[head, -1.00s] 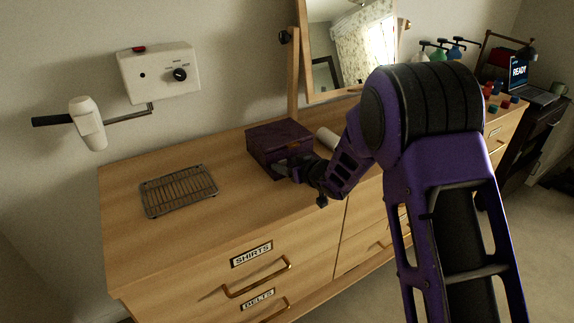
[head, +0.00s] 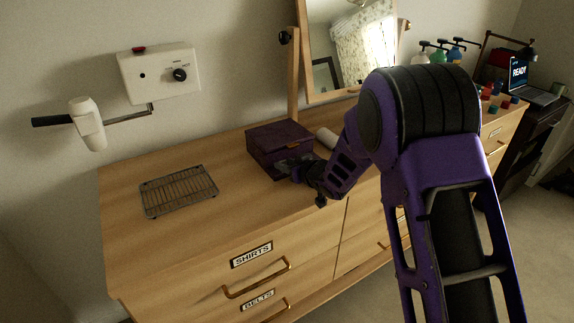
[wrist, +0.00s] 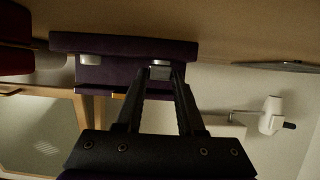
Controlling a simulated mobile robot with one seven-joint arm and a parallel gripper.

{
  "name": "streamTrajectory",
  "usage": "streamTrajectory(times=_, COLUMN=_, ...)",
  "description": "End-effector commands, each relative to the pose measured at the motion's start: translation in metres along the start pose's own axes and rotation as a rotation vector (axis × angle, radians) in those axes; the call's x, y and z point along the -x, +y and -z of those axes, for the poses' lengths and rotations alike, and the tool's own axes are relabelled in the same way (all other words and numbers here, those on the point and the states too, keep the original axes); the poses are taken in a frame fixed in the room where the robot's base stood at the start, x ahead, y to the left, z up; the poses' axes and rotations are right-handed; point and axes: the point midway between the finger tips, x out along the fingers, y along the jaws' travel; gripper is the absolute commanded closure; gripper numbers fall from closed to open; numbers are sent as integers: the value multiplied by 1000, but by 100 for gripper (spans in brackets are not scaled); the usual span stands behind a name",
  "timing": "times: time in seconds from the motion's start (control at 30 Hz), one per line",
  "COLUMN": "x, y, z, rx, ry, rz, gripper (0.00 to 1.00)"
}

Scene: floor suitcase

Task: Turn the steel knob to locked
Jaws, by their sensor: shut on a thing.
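A dark purple box (head: 280,136) sits on the wooden dresser, its front facing my arm. It also shows in the wrist view (wrist: 118,48), upside down. My gripper (head: 284,168) is at the box's front face. In the wrist view my gripper (wrist: 160,74) has its two fingertips closed on the steel knob (wrist: 160,71) on that face. The knob is hidden behind my gripper in the head view. A second small silver fitting (wrist: 90,59) is on the same face. I cannot read any locked or unlocked marking.
A wire rack (head: 179,190) lies on the dresser (head: 130,235) to the left. A pale cylinder (head: 327,138) lies right of the box. A white wall panel with a black dial (head: 180,74) and a white wall fixture (head: 87,123) are at left. The dresser top between rack and box is clear.

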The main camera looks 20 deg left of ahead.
Motion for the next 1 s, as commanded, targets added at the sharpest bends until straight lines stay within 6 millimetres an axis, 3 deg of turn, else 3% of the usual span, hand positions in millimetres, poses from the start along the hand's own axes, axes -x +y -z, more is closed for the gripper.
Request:
streamTrajectory(times=0.37, x=-2, y=-6, z=-3, rx=-51, ry=1, rz=-116, gripper=100)
streamTrajectory(times=1.0, x=-2, y=-18, z=6, rx=-203, ry=-6, rz=-504, gripper=100)
